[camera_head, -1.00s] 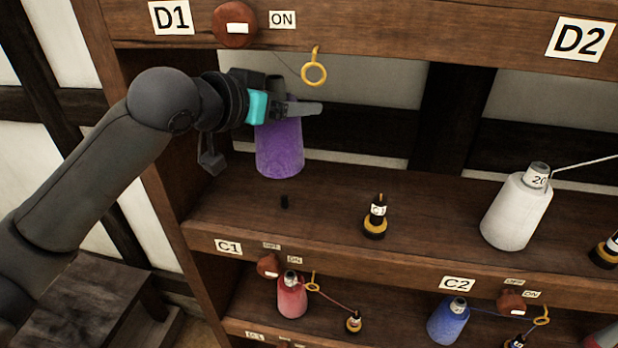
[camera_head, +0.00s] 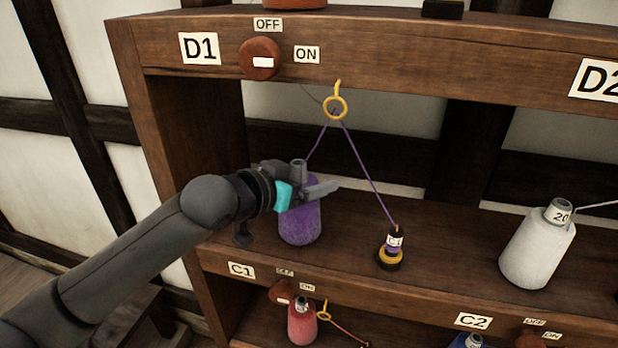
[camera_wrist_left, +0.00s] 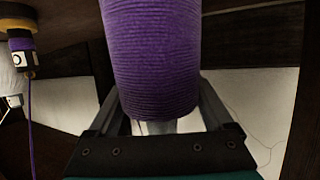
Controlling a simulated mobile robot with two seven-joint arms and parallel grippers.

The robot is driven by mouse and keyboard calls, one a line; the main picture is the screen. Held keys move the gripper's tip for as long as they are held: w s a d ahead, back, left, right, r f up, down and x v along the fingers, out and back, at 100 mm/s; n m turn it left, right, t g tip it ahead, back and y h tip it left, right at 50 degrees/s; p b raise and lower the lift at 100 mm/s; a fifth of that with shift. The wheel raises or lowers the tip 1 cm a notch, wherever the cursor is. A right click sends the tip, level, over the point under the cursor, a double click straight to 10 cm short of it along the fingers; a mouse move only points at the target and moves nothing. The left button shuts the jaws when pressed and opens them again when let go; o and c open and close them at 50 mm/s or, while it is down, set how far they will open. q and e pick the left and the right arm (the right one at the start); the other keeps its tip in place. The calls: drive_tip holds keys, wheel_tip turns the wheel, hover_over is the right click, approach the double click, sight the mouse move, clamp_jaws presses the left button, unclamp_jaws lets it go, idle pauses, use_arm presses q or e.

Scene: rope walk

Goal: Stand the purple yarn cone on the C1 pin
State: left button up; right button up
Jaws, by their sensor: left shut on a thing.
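The purple yarn cone (camera_head: 300,224) is upright on the C1 shelf, behind the C1 label (camera_head: 241,270). My left gripper (camera_head: 308,184) is shut on its upper part. The cone also fills the middle of the left wrist view (camera_wrist_left: 152,60), between the fingers. The C1 pin is not visible; the cone's base covers the spot where a short dark peg showed earlier. Purple yarn runs from the cone up to a yellow ring (camera_head: 335,108) and down to the C1 bobbin (camera_head: 390,250). My right gripper is out of view.
A white cone (camera_head: 537,250) stands farther right on the same shelf. A red cone (camera_head: 301,322) is on the shelf below. A round knob (camera_head: 260,60) with OFF and ON labels is on the beam above. The shelf between the C1 bobbin and white cone is clear.

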use_arm(q)
drive_tip(key=o, duration=1.5)
drive_tip(key=shift+f, duration=0.1)
drive_tip(key=shift+s+a+r, duration=0.1)
drive_tip(key=shift+r, duration=0.1)
drive_tip(key=b+v, duration=0.1)
drive_tip(key=v, duration=1)
drive_tip(key=shift+s+a+r, duration=0.15)
drive_tip(key=shift+s+a, duration=0.05)
